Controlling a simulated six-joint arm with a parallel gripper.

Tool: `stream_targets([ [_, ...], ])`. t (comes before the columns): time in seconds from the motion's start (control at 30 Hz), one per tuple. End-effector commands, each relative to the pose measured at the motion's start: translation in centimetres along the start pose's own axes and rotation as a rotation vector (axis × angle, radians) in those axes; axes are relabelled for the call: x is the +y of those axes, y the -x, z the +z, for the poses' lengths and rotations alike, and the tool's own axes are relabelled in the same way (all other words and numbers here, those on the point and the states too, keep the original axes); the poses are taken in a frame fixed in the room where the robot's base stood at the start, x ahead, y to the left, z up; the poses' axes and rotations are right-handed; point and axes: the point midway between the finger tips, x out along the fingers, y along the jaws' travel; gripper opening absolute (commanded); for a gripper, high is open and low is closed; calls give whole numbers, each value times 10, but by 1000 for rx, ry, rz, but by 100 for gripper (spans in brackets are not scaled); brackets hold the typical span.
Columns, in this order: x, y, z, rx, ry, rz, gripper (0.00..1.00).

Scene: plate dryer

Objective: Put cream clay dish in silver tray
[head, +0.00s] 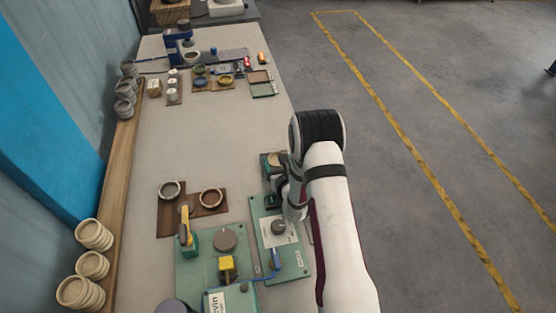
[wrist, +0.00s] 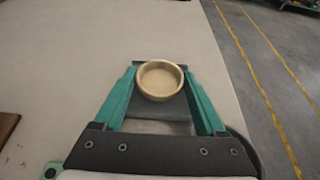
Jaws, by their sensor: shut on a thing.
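The cream clay dish (wrist: 160,82) is a small round, shallow bowl, upright between the green fingers of my gripper (wrist: 160,70) in the wrist view. My gripper is shut on it. In the head view my gripper (head: 271,160) is near the right edge of the table, with the dish (head: 277,158) partly hidden by my arm.
A brown board (head: 178,222) with two round dishes lies left of my gripper. Green panels (head: 288,262) with devices are in front. Stacked cream dishes (head: 92,234) and grey cups (head: 124,108) stand along the left ledge. The table middle (head: 195,140) is clear.

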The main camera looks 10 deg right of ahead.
Motion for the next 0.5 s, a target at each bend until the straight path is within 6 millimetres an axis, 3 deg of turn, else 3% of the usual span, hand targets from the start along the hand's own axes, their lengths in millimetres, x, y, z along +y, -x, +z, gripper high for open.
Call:
stream_targets([
  [0.17,0,-2,-3,-1,0,0,18],
  [0.2,0,-2,-3,-1,0,0,75],
  [0.33,0,-2,-3,-1,0,0,98],
  [0.5,0,-2,-3,-1,0,0,100],
])
